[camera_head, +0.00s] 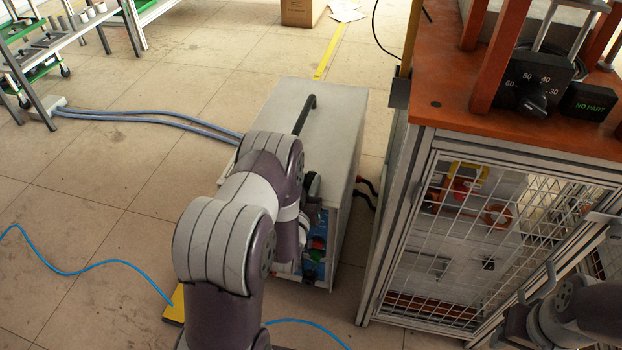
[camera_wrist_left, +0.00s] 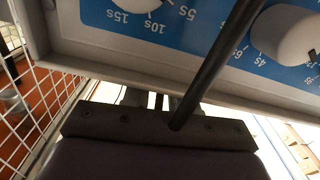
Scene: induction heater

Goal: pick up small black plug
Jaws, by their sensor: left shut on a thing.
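My left arm reaches down in front of the white induction heater box (camera_head: 325,115). My left gripper (camera_head: 313,208) is at the box's front panel, partly hidden by my own forearm in the head view. In the left wrist view the gripper (camera_wrist_left: 150,98) is close to the blue control panel (camera_wrist_left: 195,20), its fingers mostly hidden behind the dark palm. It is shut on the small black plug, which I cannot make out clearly. A thin black rod or cable (camera_wrist_left: 222,65) crosses the wrist view in front of the panel. My right gripper does not show clearly.
A caged workstation (camera_head: 460,240) with an orange top (camera_head: 450,100) stands close to the right of the box. Blue-grey hoses (camera_head: 150,118) run left across the floor. A blue cable (camera_head: 70,270) lies at lower left. Open floor lies left of the box.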

